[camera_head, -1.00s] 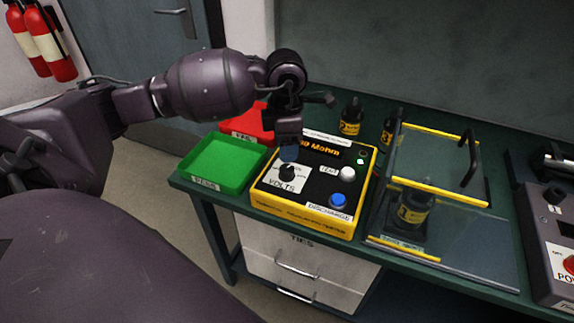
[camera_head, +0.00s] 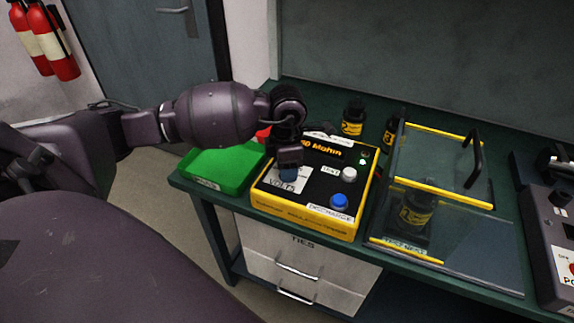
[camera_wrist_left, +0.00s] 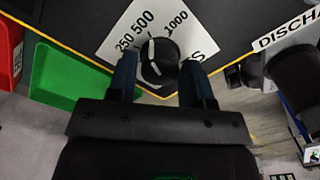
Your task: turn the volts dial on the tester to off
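The yellow and black tester (camera_head: 313,209) stands on the green bench in the head view. Its volts dial (camera_wrist_left: 158,62) is a black knob with a white pointer line on a white label (camera_wrist_left: 150,25) marked 250, 500 and 1000. The pointer is towards the 500 side. My left gripper (camera_head: 288,172) is over the dial and hides it in the head view. In the left wrist view my left gripper (camera_wrist_left: 160,85) is open, with one blue-tipped finger on each side of the dial. I cannot tell whether the fingers touch it. My right gripper is not in view.
A green tray (camera_head: 222,168) and a partly hidden red tray (camera_head: 263,134) lie left of the tester. A white button (camera_head: 349,174) and a blue discharge button (camera_head: 339,201) are on the tester. A clear yellow-edged guard (camera_head: 440,165) stands to its right.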

